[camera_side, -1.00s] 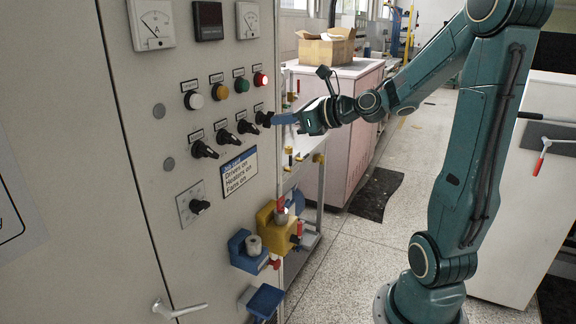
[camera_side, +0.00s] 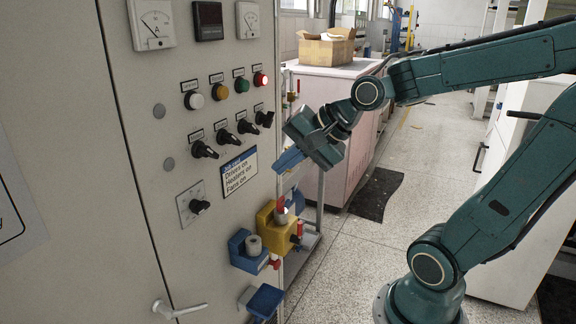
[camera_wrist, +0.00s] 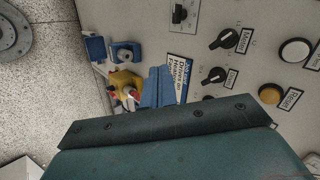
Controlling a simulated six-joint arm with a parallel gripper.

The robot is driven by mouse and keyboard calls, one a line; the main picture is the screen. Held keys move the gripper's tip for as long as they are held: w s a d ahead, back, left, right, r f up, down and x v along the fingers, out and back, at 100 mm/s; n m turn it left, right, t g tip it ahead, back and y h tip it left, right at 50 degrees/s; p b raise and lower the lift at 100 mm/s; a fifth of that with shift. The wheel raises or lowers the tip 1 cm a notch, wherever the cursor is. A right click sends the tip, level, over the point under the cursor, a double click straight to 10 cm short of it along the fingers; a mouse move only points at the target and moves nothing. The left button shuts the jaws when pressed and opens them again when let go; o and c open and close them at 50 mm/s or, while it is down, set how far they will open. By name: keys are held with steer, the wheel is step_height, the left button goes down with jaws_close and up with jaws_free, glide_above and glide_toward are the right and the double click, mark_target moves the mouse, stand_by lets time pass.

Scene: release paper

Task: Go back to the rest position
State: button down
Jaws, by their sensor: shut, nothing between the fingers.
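My gripper (camera_side: 288,160) is in front of the right edge of the grey control panel (camera_side: 150,235) in the side view. Its blue fingers are shut and empty, tilted down toward the left, just right of the blue-edged label (camera_side: 239,174). In the wrist view the blue fingers (camera_wrist: 157,87) lie together and partly cover that label. The fingers look apart from the panel knobs. The black rotary knobs (camera_side: 246,126) sit in a row above the label. The rest position itself is not marked in either view.
A yellow block (camera_side: 266,222) and blue holders (camera_side: 247,252) stick out from the panel below my gripper. A pink cabinet with a cardboard box (camera_side: 326,47) stands behind. A door handle (camera_side: 180,310) is at lower left.

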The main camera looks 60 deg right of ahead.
steer(key=s+a+n+g+h, duration=0.1)
steer(key=s+a+n+g, duration=0.1)
steer(key=s+n, duration=1)
steer(key=shift+a+f+n+g, duration=0.2)
steer(key=shift+f+n+g, duration=0.3)
steer(key=shift+n, duration=0.8)
steer(key=shift+r, duration=0.1)
